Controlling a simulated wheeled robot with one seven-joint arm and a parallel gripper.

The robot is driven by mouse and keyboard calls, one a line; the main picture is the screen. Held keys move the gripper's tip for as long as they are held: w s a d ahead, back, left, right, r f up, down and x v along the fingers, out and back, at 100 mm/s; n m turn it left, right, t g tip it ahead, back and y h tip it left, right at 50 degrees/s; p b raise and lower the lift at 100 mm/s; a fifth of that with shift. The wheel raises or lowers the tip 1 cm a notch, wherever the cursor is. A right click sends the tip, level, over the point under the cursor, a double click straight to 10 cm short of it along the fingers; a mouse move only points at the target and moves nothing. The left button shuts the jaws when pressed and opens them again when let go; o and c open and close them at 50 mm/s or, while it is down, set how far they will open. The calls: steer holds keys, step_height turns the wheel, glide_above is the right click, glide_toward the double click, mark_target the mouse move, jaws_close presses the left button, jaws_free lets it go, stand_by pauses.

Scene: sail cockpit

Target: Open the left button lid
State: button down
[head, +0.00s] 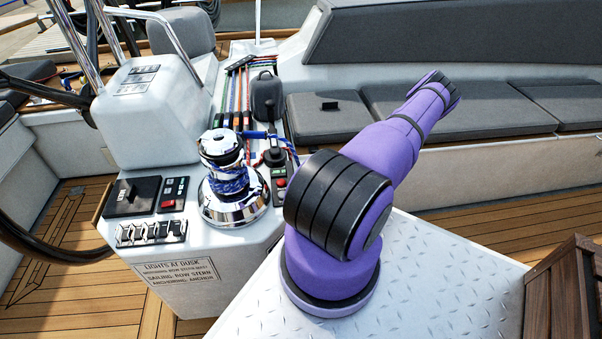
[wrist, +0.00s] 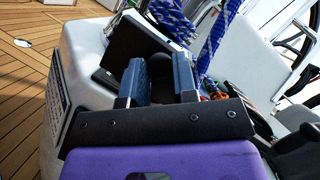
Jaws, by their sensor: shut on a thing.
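My gripper (wrist: 160,75) shows in the wrist view, its two dark blue fingers on either side of a rounded black part (wrist: 150,68), which looks like part of a button lid. The fingers are shut on it, though they hide much of it. A flat black panel (wrist: 128,45) stands just behind the fingers. In the head view my gripper does not show. A black square lid (head: 130,196) lies on the console's left, beside a small panel with a red button (head: 170,204). Another red-button box (head: 281,183) is right of the winch, partly hidden by my arm.
The chrome winch (head: 233,200) with blue rope stands between the two button spots. Blue rope (wrist: 215,45) hangs close behind my gripper. A row of switches (head: 150,232) lies at the console's front edge. Seat cushions (head: 480,110) line the back; teak floor (head: 70,310) is clear.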

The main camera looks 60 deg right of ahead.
steer(key=shift+s+d+f+n+y, duration=0.25)
steer(key=shift+f+n+y, duration=0.15)
steer(key=shift+y, duration=0.4)
steer(key=c, duration=1.2)
jaws_free()
steer(key=shift+o, duration=0.2)
steer(key=shift+s, duration=0.1)
steer(key=v, duration=1)
steer(key=shift+s+d+f, duration=0.2)
steer(key=shift+f, duration=0.05)
steer(key=shift+c, duration=0.3)
